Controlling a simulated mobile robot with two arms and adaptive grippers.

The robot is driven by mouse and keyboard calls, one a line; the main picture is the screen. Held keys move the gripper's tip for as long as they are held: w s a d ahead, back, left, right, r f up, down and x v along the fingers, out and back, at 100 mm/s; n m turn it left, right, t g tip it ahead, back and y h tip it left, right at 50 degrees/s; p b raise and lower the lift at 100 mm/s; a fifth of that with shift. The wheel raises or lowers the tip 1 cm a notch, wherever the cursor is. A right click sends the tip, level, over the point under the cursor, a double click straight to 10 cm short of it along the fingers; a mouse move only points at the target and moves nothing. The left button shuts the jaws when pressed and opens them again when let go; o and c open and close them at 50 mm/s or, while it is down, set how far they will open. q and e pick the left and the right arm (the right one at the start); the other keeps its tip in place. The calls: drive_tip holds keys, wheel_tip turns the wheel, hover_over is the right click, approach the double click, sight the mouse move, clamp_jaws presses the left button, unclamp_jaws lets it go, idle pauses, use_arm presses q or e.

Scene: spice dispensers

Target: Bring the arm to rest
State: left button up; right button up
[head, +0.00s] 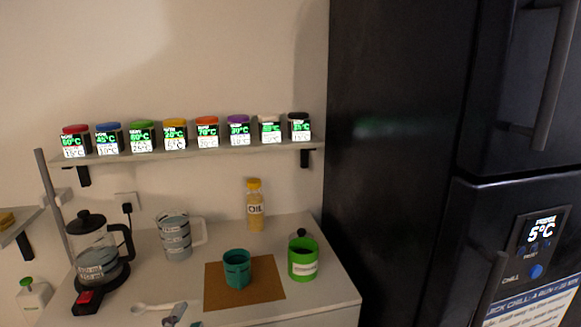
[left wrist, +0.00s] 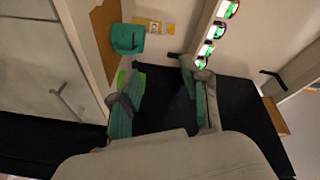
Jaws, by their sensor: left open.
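My left gripper (left wrist: 160,74) fills the lower middle of the left wrist view, its two green fingers spread apart with nothing between them. In the head view only a small part of the left gripper (head: 178,315) shows at the bottom edge, in front of the counter. A teal cup (head: 237,271) stands upright on a brown mat (head: 215,298); the cup also shows in the left wrist view (left wrist: 128,38), apart from the fingers. My right gripper is in neither view.
A shelf (head: 190,151) holds several spice dispensers (head: 175,134) with lit labels. The counter bears a coffee maker (head: 95,255), a measuring jug (head: 176,238), an oil bottle (head: 255,207), a green container (head: 302,260) and a white spoon (head: 150,308). A black fridge (head: 400,130) stands at right.

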use_arm(q)
drive_tip(key=s+a+f+n+g+y, duration=0.3)
drive_tip(key=s+f+n+g, duration=0.5)
drive_tip(key=s+f, duration=0.45)
drive_tip(key=s+d+f+n+g+h, duration=0.1)
drive_tip(key=s+f+n+g, duration=0.2)
drive_tip(key=s, duration=0.4)
drive_tip(key=s+d+f+n+g+h, duration=0.1)
drive_tip(key=s+d+f+g, duration=0.1)
drive_tip(key=s+f+g, duration=0.35)
wheel_tip(320, 180, down, 24)
drive_tip(key=s+r, duration=0.1)
drive_tip(key=s, duration=0.1)
drive_tip(key=s+a+f, duration=0.3)
drive_tip(key=s+f, duration=1.4)
drive_tip(key=shift+m+y, duration=0.3)
